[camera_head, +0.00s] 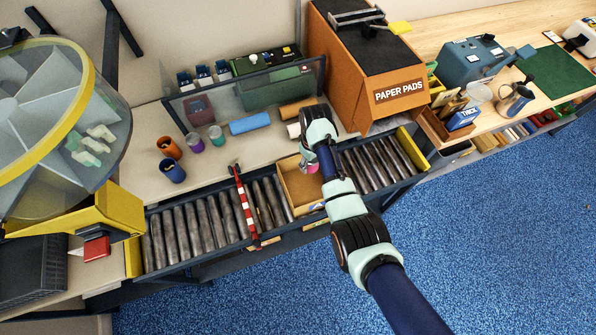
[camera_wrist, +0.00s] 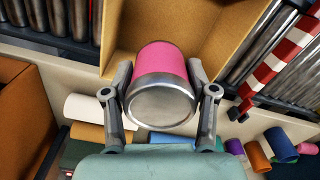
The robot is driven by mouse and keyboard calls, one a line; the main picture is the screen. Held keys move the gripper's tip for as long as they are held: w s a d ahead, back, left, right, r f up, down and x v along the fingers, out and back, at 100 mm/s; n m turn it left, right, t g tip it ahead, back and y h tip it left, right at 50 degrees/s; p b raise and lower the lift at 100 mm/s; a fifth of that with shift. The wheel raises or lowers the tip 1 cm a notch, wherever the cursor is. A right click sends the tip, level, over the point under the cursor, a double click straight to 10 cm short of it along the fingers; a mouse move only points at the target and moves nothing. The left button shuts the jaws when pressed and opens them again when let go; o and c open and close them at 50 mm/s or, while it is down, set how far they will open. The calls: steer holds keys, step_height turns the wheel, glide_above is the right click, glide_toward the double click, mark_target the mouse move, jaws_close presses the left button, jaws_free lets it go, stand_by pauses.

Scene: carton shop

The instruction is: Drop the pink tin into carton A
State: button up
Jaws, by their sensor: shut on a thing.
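The pink tin (camera_wrist: 160,62) has a bare metal end facing the wrist camera. My gripper (camera_wrist: 159,78) is shut on it, one finger on each side. In the head view a bit of the tin (camera_head: 311,167) shows below my gripper (camera_head: 309,158), and my arm hides much of the rest. An open cardboard carton (camera_head: 293,196) stands on the roller conveyor, partly behind my arm. In the wrist view the tin overlaps the carton's opening (camera_wrist: 215,25). I cannot read a letter on the carton, and the tin's exact height above it is unclear.
A red-and-white striped bar (camera_head: 244,205) crosses the conveyor left of the carton. Rollers (camera_head: 190,230) lie bare on the left. Behind are a blue roll (camera_head: 250,123), several small spools, a clear screen (camera_head: 225,98) and the orange paper pads box (camera_head: 350,75).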

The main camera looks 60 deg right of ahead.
steer(key=shift+s+f+b, duration=0.25)
steer(key=shift+f+b, duration=0.1)
steer(key=shift+f, duration=0.1)
step_height(320, 180, down, 5)
steer(key=b, duration=0.5)
steer(key=shift+f+b, duration=0.15)
steer(key=shift+b, duration=0.15)
steer(key=o, duration=1.3)
steer(key=shift+o, duration=0.2)
step_height(320, 180, up, 8)
steer(key=shift+f, duration=0.15)
